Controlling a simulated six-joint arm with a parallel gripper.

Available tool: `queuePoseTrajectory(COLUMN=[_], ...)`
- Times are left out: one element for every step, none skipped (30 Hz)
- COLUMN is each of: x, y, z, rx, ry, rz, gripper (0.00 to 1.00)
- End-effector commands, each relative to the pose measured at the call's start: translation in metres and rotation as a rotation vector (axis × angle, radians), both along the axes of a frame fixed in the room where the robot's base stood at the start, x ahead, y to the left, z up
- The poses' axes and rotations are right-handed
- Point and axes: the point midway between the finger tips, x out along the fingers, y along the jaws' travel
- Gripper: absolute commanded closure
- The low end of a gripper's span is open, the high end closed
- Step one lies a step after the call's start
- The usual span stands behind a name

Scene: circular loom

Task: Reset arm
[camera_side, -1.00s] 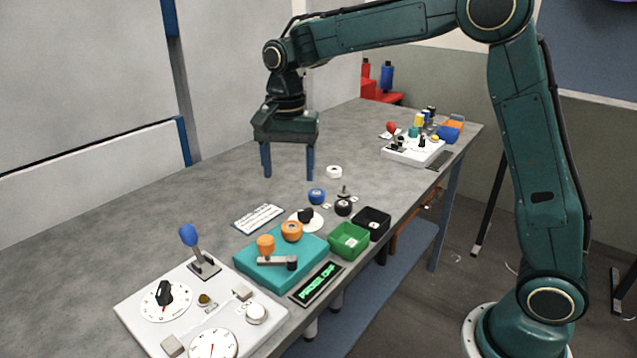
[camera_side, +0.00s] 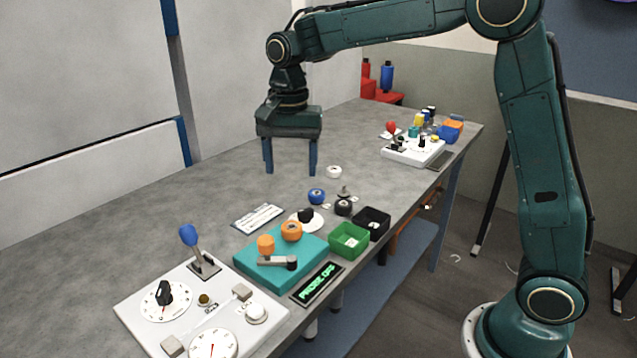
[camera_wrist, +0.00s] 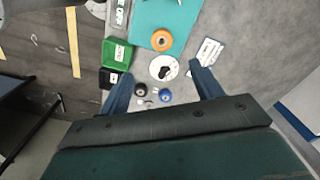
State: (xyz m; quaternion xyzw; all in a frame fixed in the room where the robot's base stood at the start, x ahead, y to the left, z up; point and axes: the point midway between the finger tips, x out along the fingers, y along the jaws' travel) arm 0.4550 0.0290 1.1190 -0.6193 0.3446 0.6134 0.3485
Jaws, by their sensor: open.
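My gripper (camera_side: 290,168) hangs above the grey table with its blue fingers pointing down, spread apart and with nothing between them. In the wrist view my gripper (camera_wrist: 160,84) shows its two fingers wide apart. Past them lie a blue spool (camera_wrist: 165,96), a black spool (camera_wrist: 141,90) and a white disc with a black knob (camera_wrist: 163,68). In the side view the blue spool (camera_side: 316,196) and a white ring (camera_side: 334,172) lie on the table in front of and to the right of the fingers.
A teal block (camera_side: 280,262) carries orange spools and a crank. A green bin (camera_side: 349,241) and a black bin (camera_side: 374,222) stand beside it. A white control panel (camera_side: 150,310) is at the near end, another (camera_side: 414,152) at the far end. The table's left middle is clear.

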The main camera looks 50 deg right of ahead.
Motion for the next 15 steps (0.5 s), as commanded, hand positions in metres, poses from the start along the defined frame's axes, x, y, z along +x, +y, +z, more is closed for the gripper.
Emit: queuePoseTrajectory(x=[-0.004,-0.007,-0.011,-0.015,-0.02,-0.026,-0.03,-0.036,-0.043,-0.049,-0.055,-0.063,-0.07,-0.076,-0.084], y=[-0.001,-0.001,-0.002,-0.003,-0.004,-0.005,-0.005,-0.006,-0.007,-0.008,-0.009,-0.01,-0.011,-0.011,-0.013], z=[0.004,0.006,0.01,0.013,0.016,0.02,0.023,0.026,0.031,0.034,0.037,0.041,0.043,0.045,0.048], rx=[0.0,0.0,0.0,0.001,0.0,0.0,-0.001,-0.002,-0.004,-0.005,-0.007,-0.01,-0.012,-0.015,-0.019], ry=[-0.009,-0.014,-0.022,-0.029,-0.036,-0.048,-0.058,-0.066,-0.079,-0.089,-0.099,-0.114,-0.123,-0.133,-0.147], rz=[0.012,0.022,0.039,0.052,0.068,0.091,0.109,0.129,0.156,0.177,0.198,0.227,0.25,0.271,0.3], gripper=[0.35,0.35,0.35,0.35,0.35,0.35,0.35,0.35,0.35,0.35,0.35,0.35,0.35,0.35,0.35])
